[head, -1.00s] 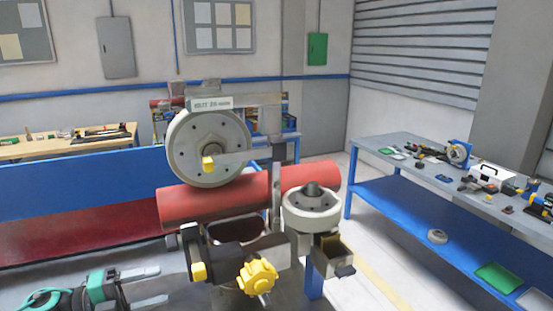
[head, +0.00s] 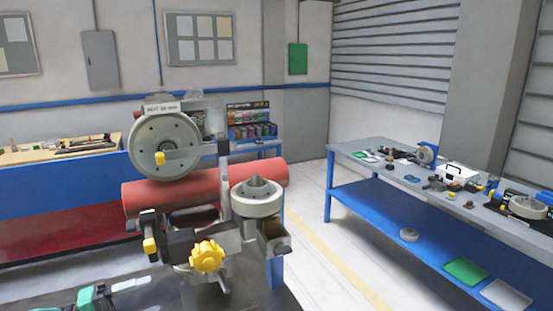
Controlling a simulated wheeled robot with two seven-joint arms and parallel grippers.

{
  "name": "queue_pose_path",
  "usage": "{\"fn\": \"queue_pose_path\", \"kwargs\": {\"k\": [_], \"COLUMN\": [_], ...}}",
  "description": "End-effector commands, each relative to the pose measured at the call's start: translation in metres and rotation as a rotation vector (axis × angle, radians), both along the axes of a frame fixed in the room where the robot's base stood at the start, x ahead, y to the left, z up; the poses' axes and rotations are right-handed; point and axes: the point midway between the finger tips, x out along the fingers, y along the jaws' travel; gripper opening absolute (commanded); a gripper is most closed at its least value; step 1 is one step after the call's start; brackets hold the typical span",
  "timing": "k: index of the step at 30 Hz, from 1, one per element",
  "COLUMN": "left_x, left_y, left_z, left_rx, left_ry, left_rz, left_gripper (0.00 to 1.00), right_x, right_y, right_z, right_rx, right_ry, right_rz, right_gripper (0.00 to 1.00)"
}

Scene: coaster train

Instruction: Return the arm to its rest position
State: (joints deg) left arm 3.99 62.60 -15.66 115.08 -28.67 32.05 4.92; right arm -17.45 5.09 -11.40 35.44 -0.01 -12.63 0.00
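My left gripper (head: 122,288) shows only in part at the bottom left edge of the head view, as a teal and grey body with a pale finger. The rest of it is cut off, and I cannot tell how far its fingers are apart. It is below and left of the wheel assembly, apart from it. The assembly has a large grey wheel (head: 165,146) upright above a red tube (head: 150,196), a smaller grey wheel (head: 256,198) lying flat at the right, and a yellow knob (head: 207,257) in front. My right gripper is not in view.
A grey-topped workbench (head: 395,170) with tools and parts stands at the right, with a blue lower shelf holding a green tray (head: 466,271). A wooden-topped bench (head: 60,152) is at the back left. Open floor (head: 320,250) lies between the assembly and the right bench.

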Motion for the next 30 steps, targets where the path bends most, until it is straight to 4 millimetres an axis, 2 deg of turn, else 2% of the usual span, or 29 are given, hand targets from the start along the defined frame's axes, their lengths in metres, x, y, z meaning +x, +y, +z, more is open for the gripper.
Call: {"fn": "queue_pose_path", "kwargs": {"k": [5, 11, 17, 23, 26, 30], "left_x": [0.005, 0.012, 0.016, 0.004, -0.012, -0.048], "left_y": [-0.007, -0.012, -0.012, -0.003, 0.001, 0.003], "left_z": [-0.005, -0.015, -0.037, -0.084, -0.114, -0.159], "left_rx": [-0.078, -0.186, -0.338, -0.502, -0.56, -0.611], "left_ry": [0.033, 0.093, 0.221, 0.465, 0.611, 0.842], "left_rz": [0.085, 0.22, 0.432, 0.742, 0.894, 1.096], "left_gripper": [0.62, 0.62, 0.62, 0.62, 0.62, 0.62], "right_x": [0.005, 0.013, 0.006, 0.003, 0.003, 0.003], "right_y": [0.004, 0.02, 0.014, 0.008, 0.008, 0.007], "right_z": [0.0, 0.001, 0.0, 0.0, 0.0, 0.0], "right_rx": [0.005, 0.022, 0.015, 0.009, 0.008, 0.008], "right_ry": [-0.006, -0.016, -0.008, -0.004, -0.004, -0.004], "right_rz": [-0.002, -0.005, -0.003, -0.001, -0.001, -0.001], "right_gripper": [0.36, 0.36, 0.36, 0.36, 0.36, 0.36]}}
